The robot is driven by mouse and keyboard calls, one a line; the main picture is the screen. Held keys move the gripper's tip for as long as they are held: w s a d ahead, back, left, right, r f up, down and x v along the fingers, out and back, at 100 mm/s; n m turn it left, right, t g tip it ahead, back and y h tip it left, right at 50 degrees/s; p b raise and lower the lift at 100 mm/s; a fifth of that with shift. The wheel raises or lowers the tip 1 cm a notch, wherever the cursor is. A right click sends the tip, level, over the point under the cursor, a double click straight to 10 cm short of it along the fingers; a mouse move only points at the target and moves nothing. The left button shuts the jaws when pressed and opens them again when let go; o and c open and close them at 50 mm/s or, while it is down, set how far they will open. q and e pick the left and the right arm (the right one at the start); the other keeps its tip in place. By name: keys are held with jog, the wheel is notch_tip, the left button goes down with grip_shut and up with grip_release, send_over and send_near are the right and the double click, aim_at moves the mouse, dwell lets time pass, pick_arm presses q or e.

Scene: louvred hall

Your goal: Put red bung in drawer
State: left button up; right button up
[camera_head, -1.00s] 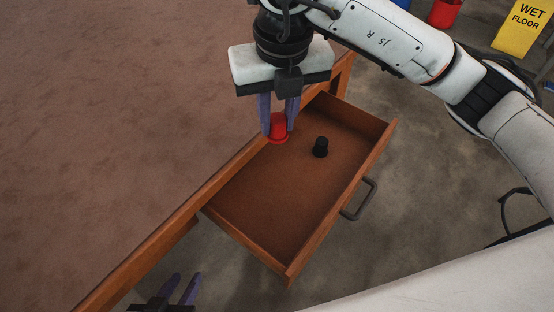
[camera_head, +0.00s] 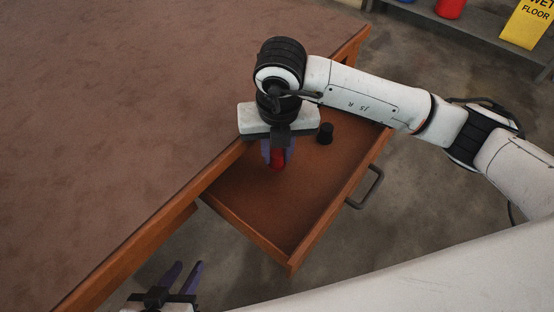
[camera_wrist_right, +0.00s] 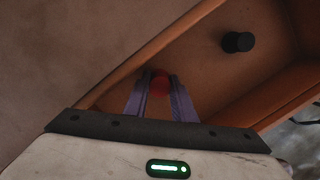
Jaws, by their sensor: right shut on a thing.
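The red bung (camera_head: 277,160) is between the purple fingers of my right gripper (camera_head: 277,155), which is shut on it. It also shows in the right wrist view (camera_wrist_right: 160,84), at the fingertips. The wooden drawer (camera_head: 255,205) is pulled open, and the right gripper holds the bung over its inside, near the table edge. Whether the bung touches the drawer floor I cannot tell. My left gripper (camera_head: 183,278) is at the bottom left, outside the drawer, with its fingers apart and nothing between them.
A black bung (camera_head: 325,133) stands in the drawer, to the right of the red one; it also shows in the right wrist view (camera_wrist_right: 238,42). The drawer has a dark handle (camera_head: 366,188). The brown tabletop (camera_head: 120,110) is bare. A yellow wet-floor sign (camera_head: 525,25) stands far right.

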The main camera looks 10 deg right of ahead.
aim_at(277, 161)
jog(key=shift+f, duration=1.6)
jog(key=shift+f+b, duration=0.2)
jog(key=shift+b, duration=0.2)
jog(key=o, duration=1)
jog(key=shift+r, duration=0.1)
jog(key=r, duration=0.4)
jog(key=s+r+p, duration=0.1)
jog(key=r, duration=0.3)
jog(key=r+p, duration=0.1)
jog(key=r, duration=0.3)
jog(key=shift+s+a+r, duration=0.1)
jog(key=shift+s, duration=0.25)
